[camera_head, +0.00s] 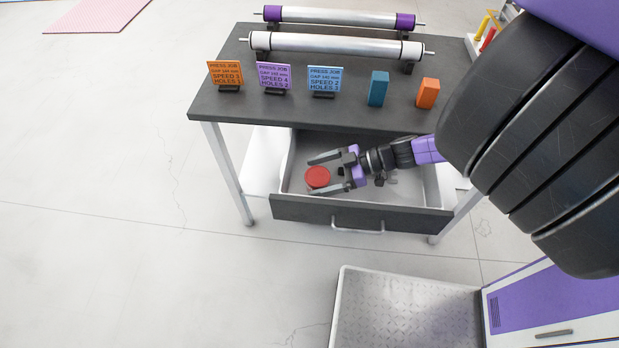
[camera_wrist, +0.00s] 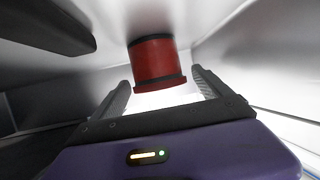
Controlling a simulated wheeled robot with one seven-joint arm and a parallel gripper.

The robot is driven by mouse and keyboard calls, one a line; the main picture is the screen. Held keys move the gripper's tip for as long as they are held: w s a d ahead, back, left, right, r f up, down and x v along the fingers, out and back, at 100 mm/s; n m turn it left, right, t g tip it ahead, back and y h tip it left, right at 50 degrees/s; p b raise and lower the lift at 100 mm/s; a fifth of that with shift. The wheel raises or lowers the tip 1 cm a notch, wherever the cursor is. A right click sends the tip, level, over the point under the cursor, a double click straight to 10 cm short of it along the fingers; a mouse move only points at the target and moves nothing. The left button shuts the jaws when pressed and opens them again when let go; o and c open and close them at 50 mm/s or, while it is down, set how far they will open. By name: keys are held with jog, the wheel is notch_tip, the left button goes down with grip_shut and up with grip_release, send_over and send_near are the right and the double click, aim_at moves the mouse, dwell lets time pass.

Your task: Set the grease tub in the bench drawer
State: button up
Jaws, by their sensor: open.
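The grease tub (camera_head: 317,178) is a red round tub with dark bands. In the head view it is inside the open bench drawer (camera_head: 330,213), toward the drawer's left end. In the wrist view the tub (camera_wrist: 157,62) stands just beyond and between my fingertips. My gripper (camera_head: 322,175) is open, with one finger on each side of the tub. Its fingers also show in the wrist view (camera_wrist: 160,90), with a gap between them and the tub. I cannot tell the tub's exact contact with the drawer floor, though it appears to rest there.
The dark bench top (camera_head: 225,105) overhangs the drawer's back. On it stand an orange sign (camera_head: 226,74), a purple sign (camera_head: 274,76), a blue sign (camera_head: 324,79), a teal block (camera_head: 378,88), an orange block (camera_head: 428,93) and two rollers (camera_head: 335,43).

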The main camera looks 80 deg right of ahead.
jog(key=v, duration=0.9)
jog(key=shift+b, duration=0.3)
jog(key=shift+r, duration=0.1)
